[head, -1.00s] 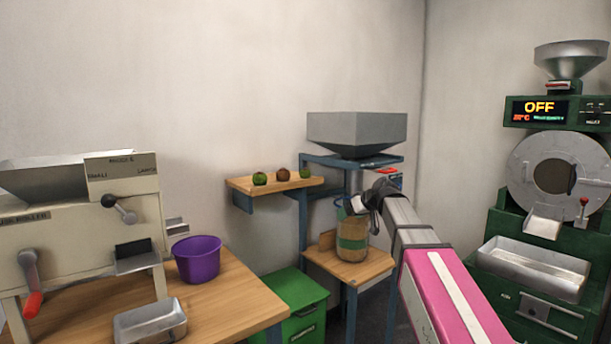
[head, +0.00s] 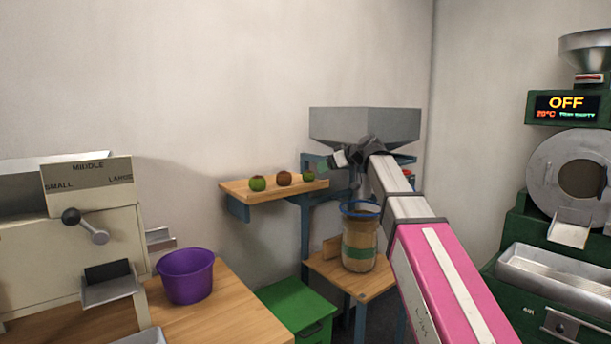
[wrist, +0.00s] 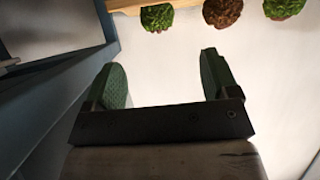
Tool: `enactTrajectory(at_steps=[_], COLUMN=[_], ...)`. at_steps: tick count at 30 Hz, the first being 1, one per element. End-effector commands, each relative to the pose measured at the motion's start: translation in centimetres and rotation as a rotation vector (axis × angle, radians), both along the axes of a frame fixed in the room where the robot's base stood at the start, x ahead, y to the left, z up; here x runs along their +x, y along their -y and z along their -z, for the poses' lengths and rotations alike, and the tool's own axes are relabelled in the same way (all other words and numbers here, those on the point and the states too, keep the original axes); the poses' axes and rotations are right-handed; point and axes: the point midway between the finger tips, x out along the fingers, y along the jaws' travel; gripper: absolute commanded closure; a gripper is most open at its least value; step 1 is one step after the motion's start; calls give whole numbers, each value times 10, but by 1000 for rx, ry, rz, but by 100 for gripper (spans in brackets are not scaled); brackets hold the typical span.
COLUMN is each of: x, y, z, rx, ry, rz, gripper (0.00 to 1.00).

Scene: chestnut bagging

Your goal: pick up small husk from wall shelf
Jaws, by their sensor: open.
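Three round husks sit in a row on the wooden wall shelf (head: 240,188) in the head view. A green husk (head: 257,184) is at the left, a brown husk (head: 284,178) in the middle, and a smaller green husk (head: 308,177) at the right end. My gripper (head: 325,164) is open and empty, just above and right of the small husk in the picture. In the wrist view my gripper (wrist: 160,64) shows two spread green fingers. The husks line the top edge there, seemingly upside down, with the small one probably at left (wrist: 157,17). All are apart from the fingers.
A grey hopper (head: 365,125) on a blue stand is behind my gripper. A jar (head: 360,240) stands on a low wooden shelf below it. A purple bucket (head: 186,276) is on the table at left. The space above the wall shelf is clear.

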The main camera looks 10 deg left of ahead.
Motion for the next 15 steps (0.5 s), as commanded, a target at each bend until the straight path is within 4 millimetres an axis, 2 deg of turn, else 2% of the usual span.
enactTrajectory(at_steps=[5, 15], x=[3, 24], y=[-6, -41], z=[1, 21], rx=[1, 1], ry=[2, 1], rz=[-2, -2], gripper=[19, 19])
